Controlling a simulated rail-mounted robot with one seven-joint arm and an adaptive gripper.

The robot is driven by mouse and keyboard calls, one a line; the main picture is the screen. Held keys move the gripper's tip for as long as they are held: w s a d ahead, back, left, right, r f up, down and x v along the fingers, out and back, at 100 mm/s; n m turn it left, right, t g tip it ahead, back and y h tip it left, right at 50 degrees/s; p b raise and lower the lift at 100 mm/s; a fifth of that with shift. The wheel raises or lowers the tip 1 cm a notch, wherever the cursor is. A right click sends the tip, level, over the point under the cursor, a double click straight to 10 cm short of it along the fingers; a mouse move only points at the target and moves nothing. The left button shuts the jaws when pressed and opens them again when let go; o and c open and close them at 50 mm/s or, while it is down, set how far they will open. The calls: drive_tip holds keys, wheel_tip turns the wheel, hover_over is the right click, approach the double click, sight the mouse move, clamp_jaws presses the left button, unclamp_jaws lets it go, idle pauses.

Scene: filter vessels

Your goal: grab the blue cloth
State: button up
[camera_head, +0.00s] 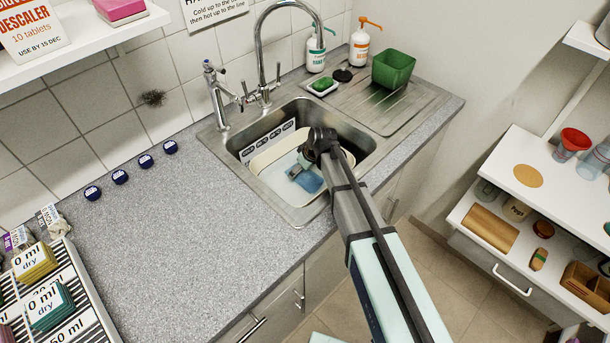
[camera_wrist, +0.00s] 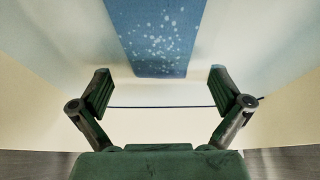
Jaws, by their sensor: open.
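The blue cloth (camera_head: 311,182) lies in a cream basin (camera_head: 263,161) set in the steel sink. In the wrist view the cloth (camera_wrist: 155,38) is a blue strip with pale specks, hanging or lying from the top edge to just beyond the fingertips. My gripper (camera_wrist: 160,82) is open, its two dark green fingers spread wider than the cloth. No cloth shows between the fingers. In the head view my arm reaches over the sink's front right edge, and its dark wrist hides part of the basin.
The tall tap (camera_head: 262,45) arches behind the sink, with a smaller tap (camera_head: 214,95) to its left. A green tub (camera_head: 393,68) stands on the drainer. Two pump bottles stand at the back. The counter (camera_head: 190,225) left of the sink is mostly clear.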

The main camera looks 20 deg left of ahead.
drive_tip(key=shift+x, duration=1.1)
drive_tip(key=c, duration=0.9)
drive_tip(key=shift+r, duration=0.1)
